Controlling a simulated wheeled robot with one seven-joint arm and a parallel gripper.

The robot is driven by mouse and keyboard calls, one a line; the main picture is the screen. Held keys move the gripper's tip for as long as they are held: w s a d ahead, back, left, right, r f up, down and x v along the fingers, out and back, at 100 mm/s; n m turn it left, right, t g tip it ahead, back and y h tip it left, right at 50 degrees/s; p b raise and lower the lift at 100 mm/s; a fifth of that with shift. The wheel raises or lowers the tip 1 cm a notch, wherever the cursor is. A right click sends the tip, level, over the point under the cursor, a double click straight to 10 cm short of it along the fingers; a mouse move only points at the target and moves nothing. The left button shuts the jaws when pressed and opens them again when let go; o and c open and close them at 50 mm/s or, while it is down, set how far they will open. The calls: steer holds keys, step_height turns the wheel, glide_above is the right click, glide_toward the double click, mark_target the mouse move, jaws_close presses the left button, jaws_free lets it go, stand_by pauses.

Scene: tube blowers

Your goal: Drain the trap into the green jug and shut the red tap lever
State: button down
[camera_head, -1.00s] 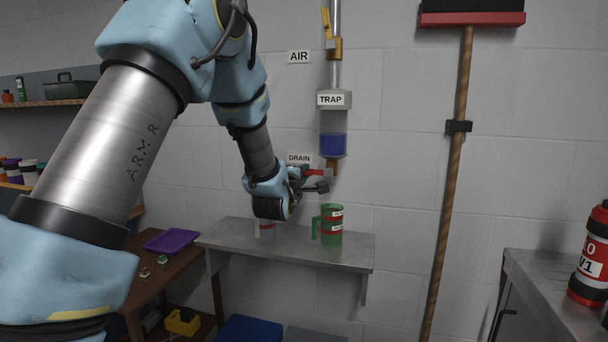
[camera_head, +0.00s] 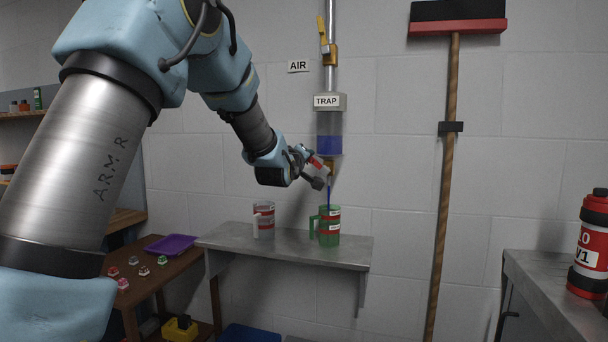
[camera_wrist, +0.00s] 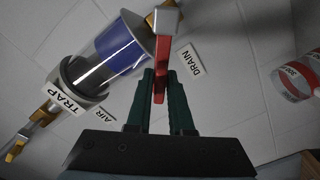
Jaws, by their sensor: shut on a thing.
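The trap (camera_head: 329,128) is a clear vessel on the wall, holding blue liquid in its lower part. A thin blue stream (camera_head: 329,194) runs from its drain outlet down to the green jug (camera_head: 328,228), which stands upright on the metal shelf directly below. My gripper (camera_head: 322,174) is beside the outlet, to its left. In the wrist view, my gripper (camera_wrist: 160,82) has its dark green fingers closed on the red tap lever (camera_wrist: 162,58). In the head view the lever is mostly hidden by my gripper. The liquid level inside the jug cannot be told.
A clear cup with red and white markings (camera_head: 263,220) stands left of the jug on the metal shelf (camera_head: 290,247). A yellow air valve (camera_head: 325,40) is above the trap. A broom (camera_head: 447,180) hangs to the right. A purple tray (camera_head: 172,245) lies on the lower-left bench.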

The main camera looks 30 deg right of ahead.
steer(key=shift+s+d+r+m+b, duration=0.25)
steer(key=shift+m+b, duration=0.3)
steer(key=shift+m, duration=0.2)
steer(key=shift+s+d+r+m+b, duration=0.2)
steer(key=shift+m+b, duration=0.3)
steer(key=shift+m, duration=0.3)
steer(key=shift+s+d+r+m+b, duration=0.25)
steer(key=shift+m+b, duration=0.3)
steer(key=shift+m, duration=0.2)
steer(key=c, duration=0.9)
jaws_free()
steer(key=shift+r, duration=0.1)
steer(key=b+v, duration=0.3)
steer(key=v, duration=0.7)
steer(key=shift+s+a, duration=0.25)
steer(key=shift+s, duration=0.1)
